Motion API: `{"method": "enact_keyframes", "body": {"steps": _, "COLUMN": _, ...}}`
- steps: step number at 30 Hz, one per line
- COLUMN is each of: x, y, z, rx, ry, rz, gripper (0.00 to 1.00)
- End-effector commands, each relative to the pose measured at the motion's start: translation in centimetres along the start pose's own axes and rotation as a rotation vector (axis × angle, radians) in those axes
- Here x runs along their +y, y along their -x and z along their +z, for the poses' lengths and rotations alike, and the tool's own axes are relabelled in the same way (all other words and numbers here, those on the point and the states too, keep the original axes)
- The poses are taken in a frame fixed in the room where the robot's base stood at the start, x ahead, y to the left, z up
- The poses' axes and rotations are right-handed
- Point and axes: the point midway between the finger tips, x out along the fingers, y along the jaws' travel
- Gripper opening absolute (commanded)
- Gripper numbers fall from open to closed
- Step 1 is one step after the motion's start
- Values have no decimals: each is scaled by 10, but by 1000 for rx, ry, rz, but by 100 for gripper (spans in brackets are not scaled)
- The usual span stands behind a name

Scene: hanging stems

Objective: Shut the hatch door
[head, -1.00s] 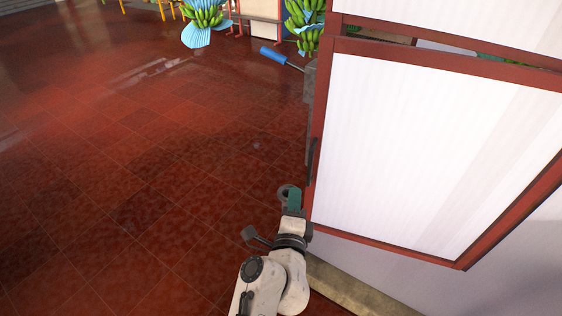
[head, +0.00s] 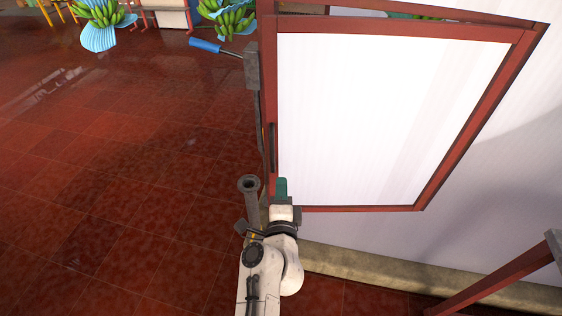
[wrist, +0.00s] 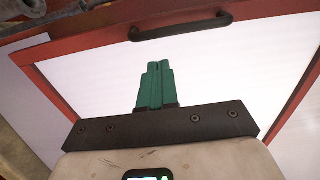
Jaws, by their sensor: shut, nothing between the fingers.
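The hatch door (head: 390,115) is a white ribbed panel in a red frame, at the right of the head view. It stands out at an angle from the pale wall. A dark bar handle (head: 272,148) is on the red frame's left edge. In the wrist view the handle (wrist: 181,27) crosses the red frame above my fingers. My gripper (head: 281,188) has green fingers, pressed together and empty. It is at the door's lower left corner in the head view. In the wrist view my gripper (wrist: 155,70) points at the panel just below the handle; I cannot tell whether it touches.
A blue-handled tool (head: 205,46) sticks out left of the door frame. Banana bunches (head: 100,14) hang at the back left. A grey pipe end (head: 248,184) stands just left of my gripper. A stone ledge (head: 400,270) runs along the wall's foot. The red tiled floor at left is clear.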

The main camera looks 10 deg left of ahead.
Motion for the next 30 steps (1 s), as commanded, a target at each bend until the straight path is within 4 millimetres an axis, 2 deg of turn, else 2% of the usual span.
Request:
{"method": "enact_keyframes", "body": {"steps": 18, "x": 1, "y": -75, "z": -1, "rx": 2, "ry": -1, "rz": 0, "gripper": 0}}
{"method": "enact_keyframes", "body": {"steps": 24, "x": 1, "y": -89, "z": 0, "rx": 1, "ry": 0, "rz": 0, "gripper": 0}}
{"method": "enact_keyframes", "body": {"steps": 30, "x": 0, "y": -92, "z": 0, "rx": -1, "ry": 0, "rz": 0, "gripper": 0}}
